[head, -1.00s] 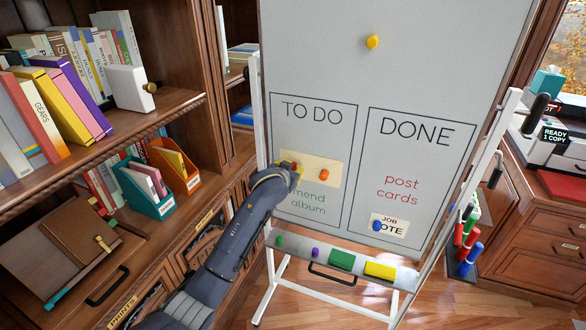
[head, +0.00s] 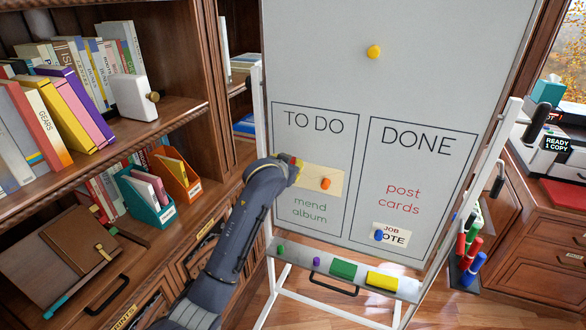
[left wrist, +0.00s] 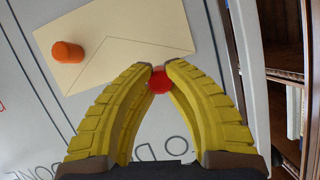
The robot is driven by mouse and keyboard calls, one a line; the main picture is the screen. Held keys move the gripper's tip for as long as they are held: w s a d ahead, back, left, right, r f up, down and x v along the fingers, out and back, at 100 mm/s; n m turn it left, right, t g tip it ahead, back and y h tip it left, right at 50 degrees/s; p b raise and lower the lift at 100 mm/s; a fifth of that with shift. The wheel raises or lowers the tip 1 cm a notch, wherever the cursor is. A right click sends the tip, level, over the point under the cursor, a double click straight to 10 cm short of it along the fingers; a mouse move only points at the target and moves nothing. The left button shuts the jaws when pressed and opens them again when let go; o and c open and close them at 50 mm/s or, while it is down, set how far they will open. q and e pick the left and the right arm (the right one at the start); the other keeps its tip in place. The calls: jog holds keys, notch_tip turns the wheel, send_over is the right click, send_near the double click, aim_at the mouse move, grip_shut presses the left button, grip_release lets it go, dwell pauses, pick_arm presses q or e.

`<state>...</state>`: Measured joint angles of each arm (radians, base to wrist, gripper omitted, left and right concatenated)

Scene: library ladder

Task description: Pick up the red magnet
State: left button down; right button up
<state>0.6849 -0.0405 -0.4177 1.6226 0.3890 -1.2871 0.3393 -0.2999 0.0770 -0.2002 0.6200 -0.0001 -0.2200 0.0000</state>
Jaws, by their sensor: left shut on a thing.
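The red magnet (left wrist: 159,81) sits between the yellow fingertips of my left gripper (left wrist: 160,72) in the left wrist view. The fingers are shut on it. In the head view my left gripper (head: 294,170) is at the left end of a cream envelope (head: 312,173) on the whiteboard, in the TO DO box. The red magnet is mostly hidden there. An orange magnet (head: 326,184) is on the envelope's right part and shows in the left wrist view (left wrist: 67,52). I cannot tell whether the red magnet still touches the board. My right gripper is not in view.
A yellow magnet (head: 374,51) is high on the whiteboard (head: 320,80). A blue magnet (head: 379,235) holds a note in the DONE box. The board's tray (head: 300,255) carries green and purple magnets and two erasers. A bookshelf (head: 180,120) stands close on the left.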

pick_arm(q)
jog(key=s+a, duration=0.4)
jog(key=s, duration=0.6)
jog(key=s+a, duration=0.4)
jog(key=s, duration=0.7)
jog(key=shift+a, duration=0.35)
jog(key=shift+f, duration=0.1)
dwell(0.4)
